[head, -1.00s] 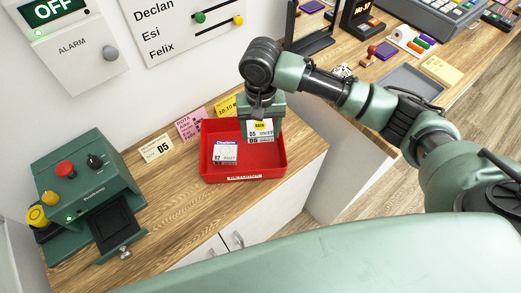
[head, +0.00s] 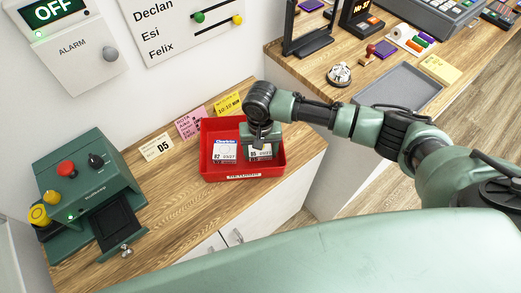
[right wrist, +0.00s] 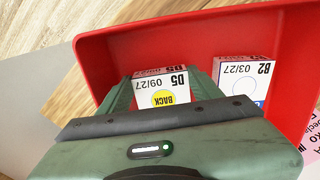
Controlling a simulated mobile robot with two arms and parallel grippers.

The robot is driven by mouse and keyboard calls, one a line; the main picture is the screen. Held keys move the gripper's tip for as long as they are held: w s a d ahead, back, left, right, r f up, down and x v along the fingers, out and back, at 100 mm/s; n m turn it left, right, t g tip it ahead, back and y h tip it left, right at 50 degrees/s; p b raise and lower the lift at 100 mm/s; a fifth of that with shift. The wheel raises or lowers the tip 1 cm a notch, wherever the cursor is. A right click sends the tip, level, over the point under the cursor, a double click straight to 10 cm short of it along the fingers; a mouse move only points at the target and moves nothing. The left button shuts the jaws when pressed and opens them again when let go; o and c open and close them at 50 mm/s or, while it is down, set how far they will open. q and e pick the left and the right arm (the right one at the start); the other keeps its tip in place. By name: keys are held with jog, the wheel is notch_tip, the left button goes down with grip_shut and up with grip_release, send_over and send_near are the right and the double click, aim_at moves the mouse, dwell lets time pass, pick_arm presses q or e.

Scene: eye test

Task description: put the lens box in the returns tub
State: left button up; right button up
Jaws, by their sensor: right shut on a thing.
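The red returns tub (head: 245,177) stands on the wooden counter at the middle of the head view; its red wall (right wrist: 205,35) also shows in the right wrist view. My right gripper (head: 260,150) points down inside the tub's right half. It is shut on a white lens box (right wrist: 162,90) marked D5 09/27, with a yellow BACK spot. I cannot tell whether this box touches the tub floor. A second white box (head: 224,151), marked B2 03/27, lies in the tub to the left of the held one. My left gripper is not in view.
A green machine (head: 85,185) with knobs and a black tray stands at the counter's left. A D5 card (head: 157,147), a pink note (head: 191,122) and a yellow note (head: 228,103) stand behind the tub. A bell (head: 340,75) and grey tray (head: 400,88) are on the right desk.

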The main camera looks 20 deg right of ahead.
aim_at(261, 154)
jog(key=shift+f, duration=0.1)
jog(key=o, duration=1.3)
jog(key=shift+o, duration=0.2)
notch_tip(261, 154, up, 12)
jog(key=shift+b, duration=0.4)
